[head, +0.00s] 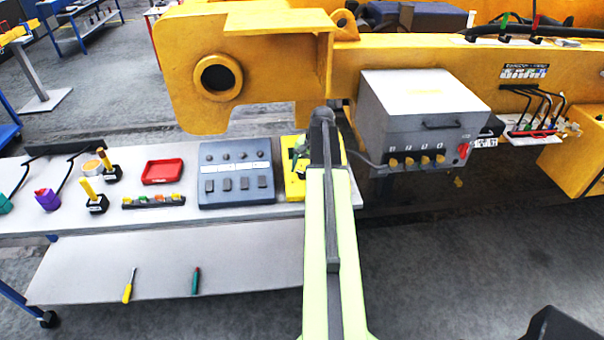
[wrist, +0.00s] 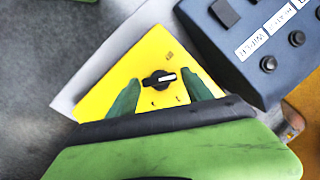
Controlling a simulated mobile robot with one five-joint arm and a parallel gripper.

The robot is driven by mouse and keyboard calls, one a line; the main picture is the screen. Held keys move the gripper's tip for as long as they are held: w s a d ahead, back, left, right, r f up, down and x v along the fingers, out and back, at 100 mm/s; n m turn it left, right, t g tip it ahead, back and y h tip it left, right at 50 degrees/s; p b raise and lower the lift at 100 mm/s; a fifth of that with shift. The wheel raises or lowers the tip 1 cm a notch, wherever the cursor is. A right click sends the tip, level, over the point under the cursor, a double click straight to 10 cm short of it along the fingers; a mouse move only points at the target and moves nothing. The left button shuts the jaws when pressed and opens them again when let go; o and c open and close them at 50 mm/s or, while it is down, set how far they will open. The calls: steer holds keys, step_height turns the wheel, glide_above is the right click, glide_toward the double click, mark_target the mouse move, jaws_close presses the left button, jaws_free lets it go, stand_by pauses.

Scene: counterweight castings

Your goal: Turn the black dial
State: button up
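The black dial (wrist: 159,79) with a white pointer mark sits on a yellow panel (wrist: 150,55) in the wrist view. The yellow panel (head: 294,188) also shows in the head view, at the right end of the grey bench, partly covered by my arm. I cannot make out the dial there. My gripper (wrist: 162,77) has its two green fingers apart, one on each side of the dial, with visible gaps. Whether the fingertips are level with the dial or above it is hard to tell. In the head view my gripper (head: 299,151) is over the panel, partly hidden.
A blue-grey control box (head: 236,172) with knobs and switches stands just left of the panel. A red tray (head: 162,171) and black-and-yellow joysticks (head: 96,199) are farther left. A large yellow machine arm (head: 250,60) and a grey box (head: 420,110) rise behind.

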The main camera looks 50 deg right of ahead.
steer(key=c, duration=1)
steer(key=shift+a, duration=0.1)
steer(key=shift+c, duration=0.2)
steer(key=shift+s+m+t, duration=0.1)
steer(key=shift+m+t, duration=0.3)
steer(key=shift+m, duration=0.3)
steer(key=m+t+b, duration=0.1)
steer(key=m, duration=0.1)
steer(key=m+b, duration=0.1)
steer(key=m, duration=0.1)
steer(key=shift+s+f+t, duration=0.15)
steer(key=shift+s+t, duration=0.05)
steer(key=shift+t, duration=0.2)
steer(key=m+t+b, duration=0.2)
steer(key=m, duration=0.3)
steer(key=shift+s+b, duration=0.15)
steer(key=shift+b, duration=0.15)
steer(key=shift+m, duration=0.4)
steer(key=o, duration=1.4)
steer(key=shift+d+f, duration=0.1)
steer(key=shift+d, duration=0.1)
steer(key=shift+c, duration=0.2)
steer(key=shift+a, duration=0.1)
